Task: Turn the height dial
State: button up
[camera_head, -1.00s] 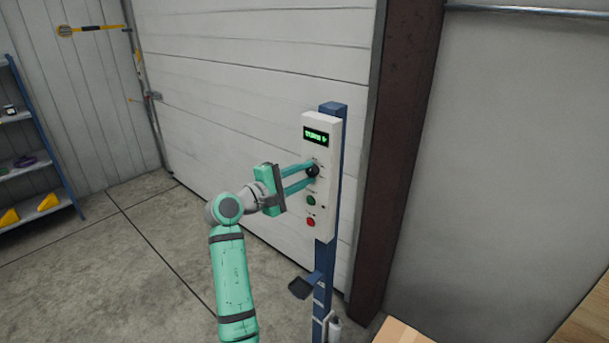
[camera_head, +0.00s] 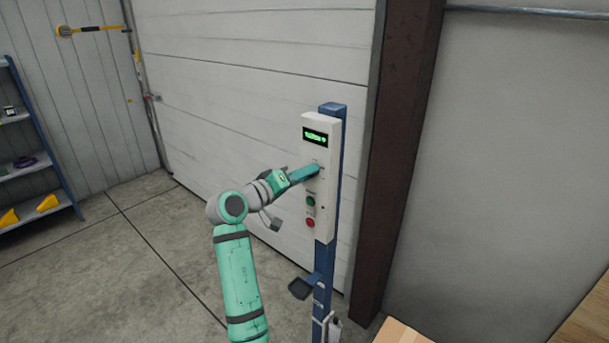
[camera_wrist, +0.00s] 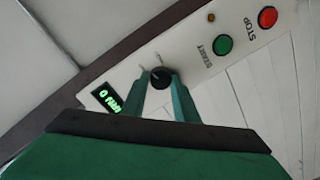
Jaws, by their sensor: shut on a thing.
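The black height dial (camera_wrist: 160,77) is on a white control panel (camera_head: 320,215) mounted on a blue post. My gripper (camera_head: 314,170) reaches the panel from the left and covers the dial in the head view. In the wrist view my gripper (camera_wrist: 161,80) has its two green fingers on either side of the dial, shut on it. A lit green display (camera_wrist: 107,97) sits beside the dial and seems to read 0 with a unit. The display also shows in the head view (camera_head: 315,135), too small to read.
A green START button (camera_wrist: 222,45) and a red STOP button (camera_wrist: 267,17) are on the same panel, below the dial in the head view. A dark bracket (camera_head: 301,287) juts from the post. A brown column (camera_head: 400,150) stands to the right.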

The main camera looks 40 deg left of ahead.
jog(key=m, duration=0.4)
jog(key=m+y, duration=0.1)
jog(key=m, duration=0.3)
jog(key=shift+d+f, duration=0.15)
dwell(0.4)
jog(key=o, duration=1.1)
jog(key=shift+c, duration=0.2)
jog(key=s+r, duration=0.1)
jog(key=s, duration=0.9)
jog(key=shift+s, duration=0.4)
